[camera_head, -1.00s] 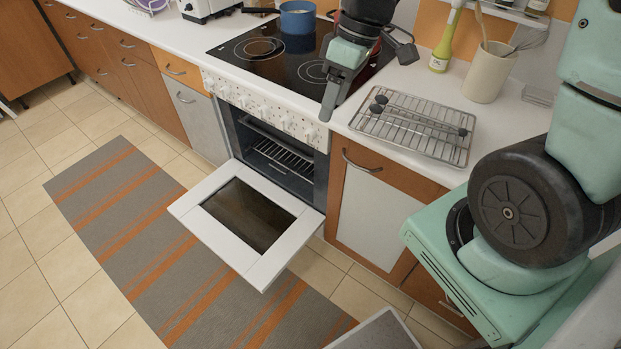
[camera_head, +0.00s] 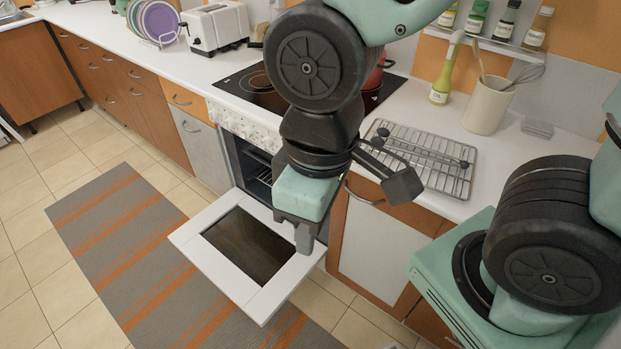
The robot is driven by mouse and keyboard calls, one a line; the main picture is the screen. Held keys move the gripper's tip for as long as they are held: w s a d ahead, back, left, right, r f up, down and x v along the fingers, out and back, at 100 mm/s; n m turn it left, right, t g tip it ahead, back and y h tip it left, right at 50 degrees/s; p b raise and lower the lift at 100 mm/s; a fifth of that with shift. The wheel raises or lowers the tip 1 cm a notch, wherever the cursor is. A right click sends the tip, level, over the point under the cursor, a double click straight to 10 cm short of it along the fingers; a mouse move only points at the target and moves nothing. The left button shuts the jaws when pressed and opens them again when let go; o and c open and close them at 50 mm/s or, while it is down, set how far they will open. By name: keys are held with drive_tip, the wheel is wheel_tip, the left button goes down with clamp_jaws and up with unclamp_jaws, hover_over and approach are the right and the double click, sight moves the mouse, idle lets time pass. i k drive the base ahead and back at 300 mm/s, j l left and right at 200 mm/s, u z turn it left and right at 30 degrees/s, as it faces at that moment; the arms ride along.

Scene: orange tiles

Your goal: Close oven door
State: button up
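The oven door (camera_head: 189,237) is a white frame around a dark glass window (camera_head: 246,246). It is lowered wide open, roughly flat in front of the oven (camera_head: 250,160). My gripper (camera_head: 352,213) hangs in front of the oven's right side, its two fingers spread apart with nothing seen between them. In the picture, the lower finger overlaps the door's right part near the hinge side. I cannot tell whether it touches the door. My arm hides much of the stove top and part of the oven opening.
A wire rack (camera_head: 430,160) lies on the counter right of the stove, near a utensil crock (camera_head: 486,106) and a yellow-green bottle (camera_head: 441,80). A cabinet (camera_head: 375,245) stands right of the oven. A striped rug (camera_head: 130,240) and open tiled floor lie to the left.

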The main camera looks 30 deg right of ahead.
sight(241, 248)
drive_tip(key=j+z, duration=0.15)
drive_tip(key=z, duration=0.2)
drive_tip(key=j+z, duration=0.15)
drive_tip(key=z, duration=0.2)
drive_tip(key=j+z, duration=0.2)
drive_tip(key=z, duration=0.15)
drive_tip(key=j+z, duration=0.15)
drive_tip(key=j, duration=0.3)
drive_tip(key=k+j+z, duration=0.1)
drive_tip(key=j, duration=0.3)
drive_tip(key=j+z, duration=0.15)
drive_tip(key=j, duration=0.3)
drive_tip(key=k+j+z, duration=0.15)
drive_tip(key=j, duration=0.25)
drive_tip(key=k+j+z, duration=0.15)
drive_tip(key=j, duration=0.25)
drive_tip(key=k+j, duration=0.1)
drive_tip(key=j, duration=0.3)
drive_tip(key=k+j, duration=0.15)
drive_tip(key=j, duration=0.25)
